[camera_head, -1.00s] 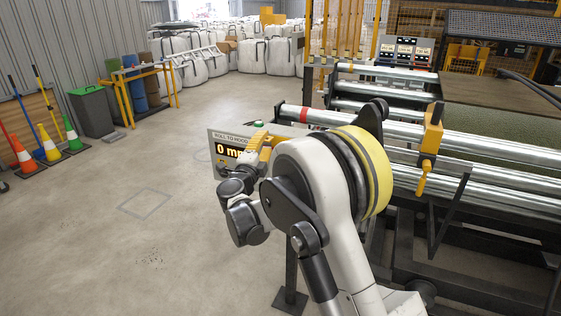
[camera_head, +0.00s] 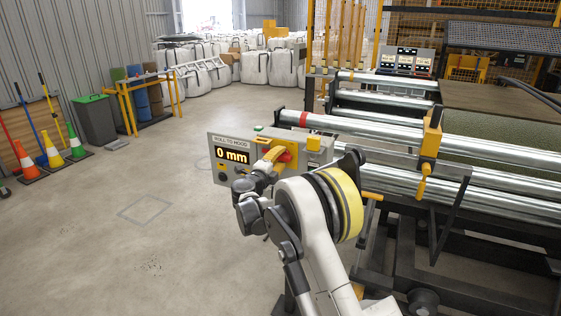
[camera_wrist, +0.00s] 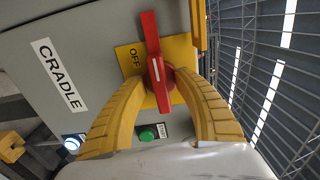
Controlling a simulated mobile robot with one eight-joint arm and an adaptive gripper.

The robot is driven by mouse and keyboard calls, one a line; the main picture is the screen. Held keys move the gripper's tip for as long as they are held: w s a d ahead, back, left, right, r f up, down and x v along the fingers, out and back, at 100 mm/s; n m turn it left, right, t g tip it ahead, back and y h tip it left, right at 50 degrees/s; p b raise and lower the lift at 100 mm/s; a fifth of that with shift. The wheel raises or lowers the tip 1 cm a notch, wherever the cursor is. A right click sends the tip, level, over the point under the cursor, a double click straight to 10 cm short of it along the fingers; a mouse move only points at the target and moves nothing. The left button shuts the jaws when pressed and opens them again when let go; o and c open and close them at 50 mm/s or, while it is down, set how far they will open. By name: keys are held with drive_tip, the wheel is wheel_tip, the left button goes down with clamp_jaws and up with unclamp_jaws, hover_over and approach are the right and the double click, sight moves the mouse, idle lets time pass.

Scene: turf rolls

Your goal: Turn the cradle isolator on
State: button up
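The cradle isolator is a red rotary handle (camera_wrist: 152,32) on a yellow plate (camera_wrist: 126,52) marked OFF, beside a CRADLE label (camera_wrist: 59,75). The handle runs roughly up and down the wrist view. My gripper (camera_wrist: 161,76) has its two yellow curved fingers on either side of the handle's hub, spread wider than the handle. Whether they touch it I cannot tell. In the head view my gripper (camera_head: 272,158) is at the front of the grey control box (camera_head: 213,146), with the red handle (camera_head: 285,156) partly hidden behind it.
The box's display (camera_head: 233,157) reads 0 mm. A green button (camera_wrist: 147,134) and a lit whitish button (camera_wrist: 72,144) are close to my fingers. The roller machine (camera_head: 380,135) stands behind and right of the box. Open floor (camera_head: 150,240) lies to the left.

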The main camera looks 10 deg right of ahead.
clamp_jaws()
drive_tip(key=shift+r+m, duration=0.1)
drive_tip(key=shift+m, duration=0.2)
drive_tip(key=m, duration=0.4)
drive_tip(key=shift+p, duration=0.3)
drive_tip(key=m, duration=0.4)
drive_tip(key=shift+w+m, duration=0.1)
drive_tip(key=shift+m, duration=0.3)
drive_tip(key=m, duration=0.4)
drive_tip(key=shift+m+p, duration=0.3)
drive_tip(key=shift+m, duration=1.9)
